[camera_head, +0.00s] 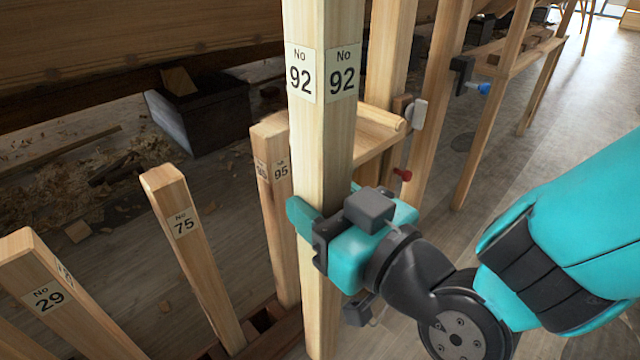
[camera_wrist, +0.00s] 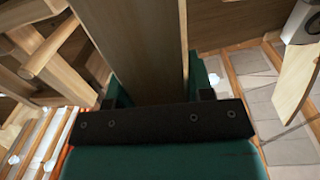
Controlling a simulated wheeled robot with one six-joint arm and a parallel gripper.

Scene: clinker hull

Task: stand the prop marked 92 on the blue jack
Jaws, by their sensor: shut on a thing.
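The prop marked 92 (camera_head: 322,150) is a long pale square timber, standing roughly upright in the head view. My gripper (camera_head: 318,225) is shut on the prop below the labels. In the wrist view the prop (camera_wrist: 142,45) rises between the jaws of my gripper (camera_wrist: 150,100). I cannot tell whether the prop's foot is lifted or resting on something. I cannot make out the blue jack for certain; a small blue thing (camera_head: 484,88) shows at the far upper right.
Props marked 95 (camera_head: 275,215), 75 (camera_head: 195,260) and 29 (camera_head: 65,305) lean in a rack at the left and close behind. Wooden posts (camera_head: 440,95) and a ledge stand behind. A dark block (camera_head: 205,115) lies under the hull (camera_head: 120,40). Open floor (camera_head: 560,120) shows at the right.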

